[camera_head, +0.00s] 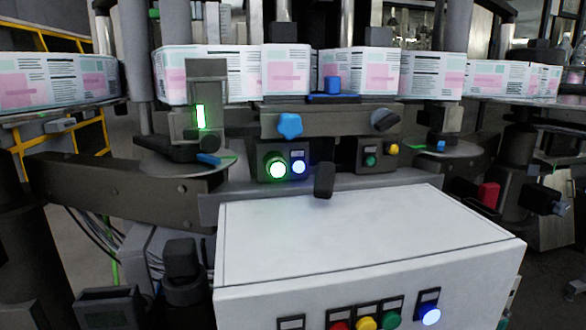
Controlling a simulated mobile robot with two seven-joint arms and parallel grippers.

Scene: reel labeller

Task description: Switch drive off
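No control in view can be read as the drive switch. A small dark panel under the label web carries a lit green-rimmed button (278,168) and a lit blue-white button (298,167). A panel to its right has a small green button (370,160) and a yellow button (393,149). The white cabinet front has a red button (339,325), a yellow button (366,323), a green button (391,319) and a lit blue button (429,315). A black upright handle (323,180) stands behind the cabinet top. Neither of my grippers can be made out.
A row of printed white and pink packs (286,72) runs across the machine. A blue star knob (290,125) and a black knob (385,120) sit below it. The white cabinet (350,240) has a clear top. A red part (488,194) sits at right.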

